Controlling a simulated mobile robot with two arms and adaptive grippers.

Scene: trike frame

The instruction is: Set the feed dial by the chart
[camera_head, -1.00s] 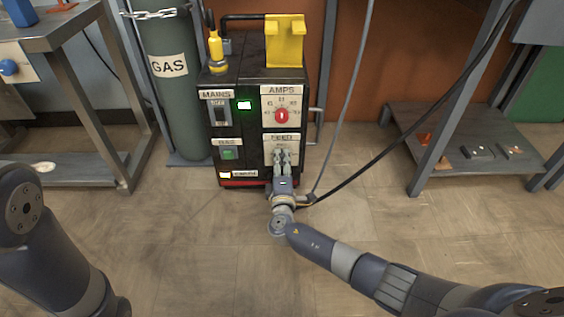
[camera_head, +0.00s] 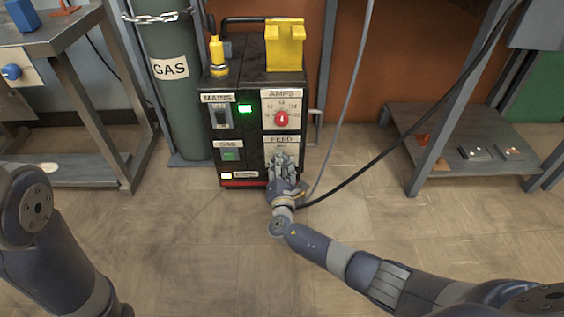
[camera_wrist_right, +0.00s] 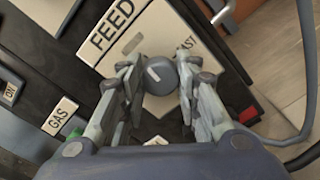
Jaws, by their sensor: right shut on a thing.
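The welder (camera_head: 238,130) is a black box with MAINS, GAS, AMPS and FEED labels on its front. The feed dial is a dark round knob with a pale mark; it shows in the right wrist view (camera_wrist_right: 160,75) under the FEED label. My right gripper (camera_head: 284,165) is at the feed panel; in the right wrist view (camera_wrist_right: 160,80) its fingers are shut on the dial from both sides. In the head view the gripper hides the dial. The red amps dial (camera_head: 282,118) is just above. No chart is readable. My left gripper is out of view.
A green gas cylinder (camera_head: 172,90) stands left of the welder, beside a metal table (camera_head: 75,40). A black cable (camera_head: 400,142) runs right from near my right wrist. A low shelf (camera_head: 440,120) stands at right. The floor in front is open.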

